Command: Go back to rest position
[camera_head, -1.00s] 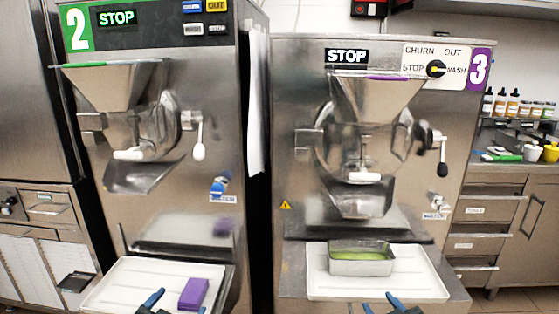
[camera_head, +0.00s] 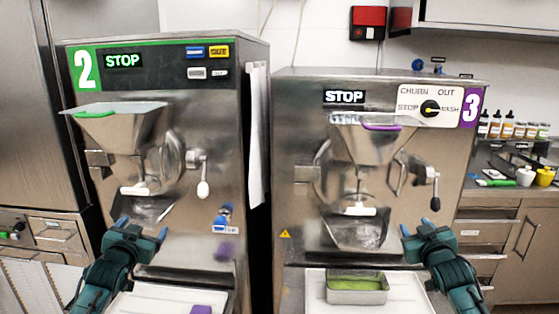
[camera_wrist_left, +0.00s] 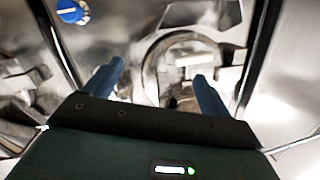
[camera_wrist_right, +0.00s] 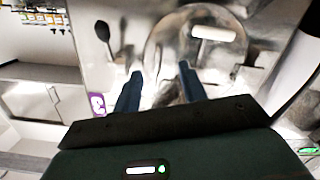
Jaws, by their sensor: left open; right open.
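My left gripper (camera_head: 140,230) is open and empty, raised in front of machine 2 (camera_head: 215,130) in the head view. Its two blue fingertips stand apart in the left wrist view (camera_wrist_left: 155,85), with the machine's metal front beyond them. My right gripper (camera_head: 421,229) is open and empty in front of the lower right of machine 3 (camera_head: 290,150). Its blue fingers are also apart in the right wrist view (camera_wrist_right: 161,82), with nothing between them.
A metal pan with green content (camera_head: 357,290) sits on a white tray (camera_head: 315,303) below machine 3. A purple block (camera_head: 208,310) lies on the tray under machine 2. A counter with bottles (camera_head: 510,130) stands at the right.

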